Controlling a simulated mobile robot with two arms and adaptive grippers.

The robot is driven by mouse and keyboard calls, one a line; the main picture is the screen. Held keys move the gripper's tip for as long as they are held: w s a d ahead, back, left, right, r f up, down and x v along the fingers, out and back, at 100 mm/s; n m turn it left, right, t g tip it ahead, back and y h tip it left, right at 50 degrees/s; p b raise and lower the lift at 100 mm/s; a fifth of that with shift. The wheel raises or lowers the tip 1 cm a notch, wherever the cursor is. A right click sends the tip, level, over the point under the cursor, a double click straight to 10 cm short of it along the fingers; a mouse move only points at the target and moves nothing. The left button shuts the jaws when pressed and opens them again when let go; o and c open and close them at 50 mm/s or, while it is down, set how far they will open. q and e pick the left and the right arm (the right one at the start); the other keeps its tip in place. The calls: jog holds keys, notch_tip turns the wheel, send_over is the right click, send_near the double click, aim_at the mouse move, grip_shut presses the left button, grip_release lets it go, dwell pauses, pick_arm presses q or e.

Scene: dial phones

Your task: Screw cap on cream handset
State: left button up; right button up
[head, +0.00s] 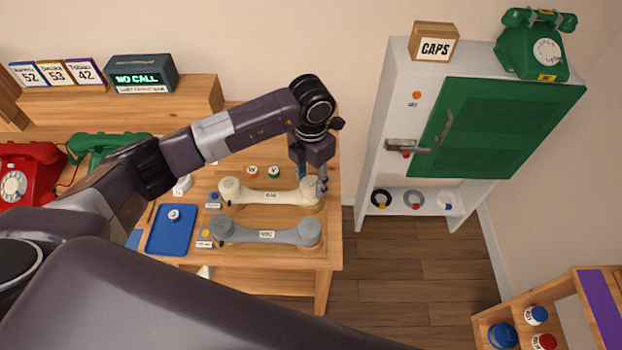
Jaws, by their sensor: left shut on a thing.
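The cream handset (268,196) lies on a wooden rest on the table, with a small label at its middle. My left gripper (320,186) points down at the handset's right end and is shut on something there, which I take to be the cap. The fingers hide most of it, so I cannot tell how it sits on the handset. A grey handset (262,233) lies in front, parallel to the cream one. My right gripper is out of view.
A blue tray (160,242) holds a small white piece (174,214). Two small round pieces lie behind the cream handset. Red (38,166) and green (95,145) phones stand at left. A white cabinet (374,140) with a green door stands right, beyond a floor gap.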

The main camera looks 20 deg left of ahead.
pick_arm(q)
jog(key=shift+f, duration=0.35)
jog(key=o, duration=1)
notch_tip(320, 180, up, 12)
jog(key=shift+r, duration=0.1)
